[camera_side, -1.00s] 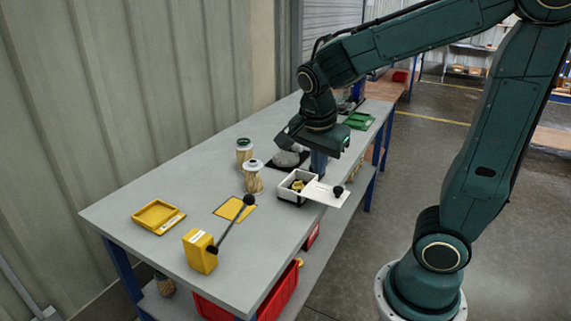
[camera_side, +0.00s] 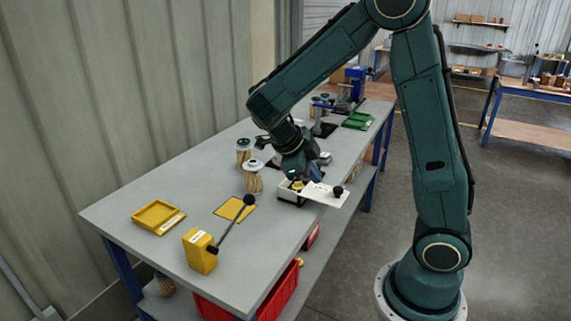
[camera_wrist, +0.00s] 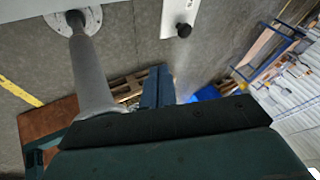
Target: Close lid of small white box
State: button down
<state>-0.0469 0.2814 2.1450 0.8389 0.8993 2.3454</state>
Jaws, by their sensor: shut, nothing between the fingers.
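The small white box (camera_side: 288,196) stands near the table's right edge. Its white lid (camera_side: 323,195) is open, lying out flat to the right past the table edge, with a black knob (camera_side: 338,190) on it. A yellow piece (camera_side: 298,185) shows in the box, partly hidden. My gripper (camera_side: 322,158) is tilted just above and behind the box, apart from the lid. Its shut, empty blue-grey fingers point to the right. In the wrist view, the fingers (camera_wrist: 157,87) show below the lid (camera_wrist: 176,12) and its knob (camera_wrist: 183,30).
Two filter cartridges (camera_side: 253,178) (camera_side: 243,150) stand left of my gripper. A yellow tray (camera_side: 158,215), a yellow plate (camera_side: 234,208) and a yellow block with a black-knobbed lever (camera_side: 200,252) are nearer. A green tray (camera_side: 358,121) lies at the back. Open space lies right of the table.

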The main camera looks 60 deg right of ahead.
jog(key=shift+f, duration=0.1)
send_over(332, 203)
jog(key=shift+a+f, duration=0.2)
jog(key=shift+f, duration=4.15)
jog(key=shift+d, duration=0.15)
